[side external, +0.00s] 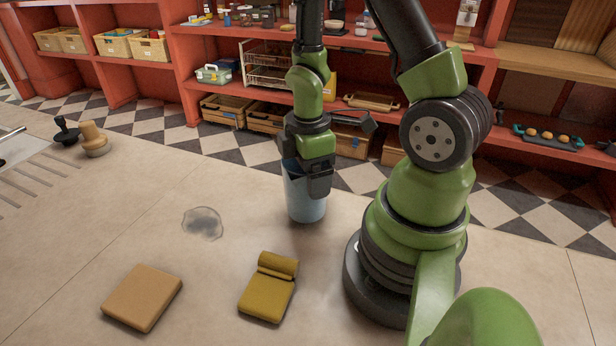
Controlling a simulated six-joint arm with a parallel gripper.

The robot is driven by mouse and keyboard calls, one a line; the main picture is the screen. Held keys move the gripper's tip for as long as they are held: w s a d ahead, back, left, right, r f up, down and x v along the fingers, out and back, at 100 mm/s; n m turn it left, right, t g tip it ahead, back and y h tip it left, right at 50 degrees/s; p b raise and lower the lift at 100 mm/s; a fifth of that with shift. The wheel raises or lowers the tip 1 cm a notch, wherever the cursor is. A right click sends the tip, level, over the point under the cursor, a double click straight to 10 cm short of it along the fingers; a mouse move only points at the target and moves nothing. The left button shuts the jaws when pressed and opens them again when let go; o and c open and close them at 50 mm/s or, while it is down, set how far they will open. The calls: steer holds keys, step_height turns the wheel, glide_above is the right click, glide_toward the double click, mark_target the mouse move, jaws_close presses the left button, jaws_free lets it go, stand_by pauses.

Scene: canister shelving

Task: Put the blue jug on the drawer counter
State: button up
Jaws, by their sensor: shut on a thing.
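The blue jug (304,204) is upright in the middle of the side external view, a translucent pale blue vessel. My gripper (319,186) points down at it and is shut on its upper part. The gripper hides the jug's top and much of its right side. The jug's base is at or just above the pale countertop (225,275); I cannot tell whether it touches. I cannot tell which surface is the drawer counter.
A tan block (142,297) and a folded mustard cloth (268,288) lie on the countertop in front. A clear round object (203,223) lies left of the jug. Two tampers, one black (66,131) and one wooden (93,139), stand far left. Red shelves (187,85) line the back.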

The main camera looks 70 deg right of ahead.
steer(key=shift+a+f, duration=0.1)
steer(key=shift+f, duration=0.6)
steer(key=shift+f, duration=0.1)
steer(key=o, duration=0.9)
